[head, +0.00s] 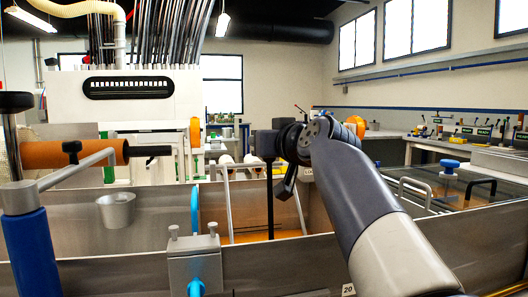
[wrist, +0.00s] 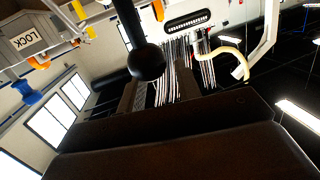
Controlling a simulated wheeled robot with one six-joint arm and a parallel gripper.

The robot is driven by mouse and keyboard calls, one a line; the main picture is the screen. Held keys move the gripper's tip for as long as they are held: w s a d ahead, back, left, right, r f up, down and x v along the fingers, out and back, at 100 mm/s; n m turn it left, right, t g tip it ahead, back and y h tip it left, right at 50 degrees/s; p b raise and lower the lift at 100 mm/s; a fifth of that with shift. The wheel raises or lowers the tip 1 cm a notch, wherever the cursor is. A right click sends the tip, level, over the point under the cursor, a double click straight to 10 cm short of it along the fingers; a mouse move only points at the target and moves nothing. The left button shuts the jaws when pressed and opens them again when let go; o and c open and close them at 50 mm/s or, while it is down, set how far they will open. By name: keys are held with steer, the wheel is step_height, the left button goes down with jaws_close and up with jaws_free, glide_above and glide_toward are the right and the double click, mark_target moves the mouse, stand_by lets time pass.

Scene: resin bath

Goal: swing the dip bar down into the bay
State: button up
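A black upright bar (head: 268,210), which I take to be the dip bar, stands over the metal bay (head: 322,262), where orange resin (head: 255,236) shows low down. In the wrist view the bar ends in a round black knob (wrist: 147,62). My gripper (head: 266,145) is at the bar's top and hides the knob in the head view. In the wrist view its dark fingers (wrist: 157,90) stand apart with a gap between them, and the knob is at or just past the tips. I cannot tell whether they touch it. The bar's lower end is hidden.
A LOCK label (wrist: 28,40) is near the bar. A blue knob (head: 449,164) sits on a dark cover at right. Silver rods (head: 229,205) rise beside the bar.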

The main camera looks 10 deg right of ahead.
steer(key=shift+r+p, duration=0.65)
steer(key=shift+r, duration=1.2)
